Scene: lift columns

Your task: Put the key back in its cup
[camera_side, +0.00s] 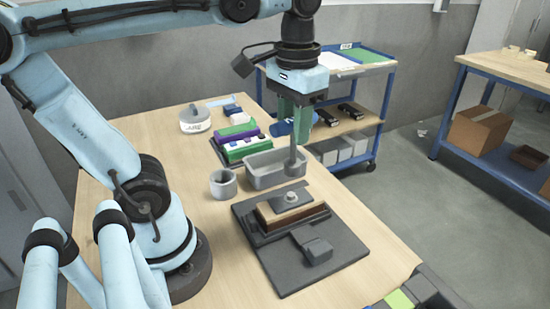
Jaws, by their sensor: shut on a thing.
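My gripper (293,122), with green fingers, is shut on the grey key (294,160). The key hangs upright below the fingers, its lower end wide and round. In this view that end shows in front of the right part of the grey bin and just above the clamp fixture; I cannot tell its exact height. The small grey cup (223,188) stands on the table left of the key, open at the top.
Table room left of the cup is clear.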

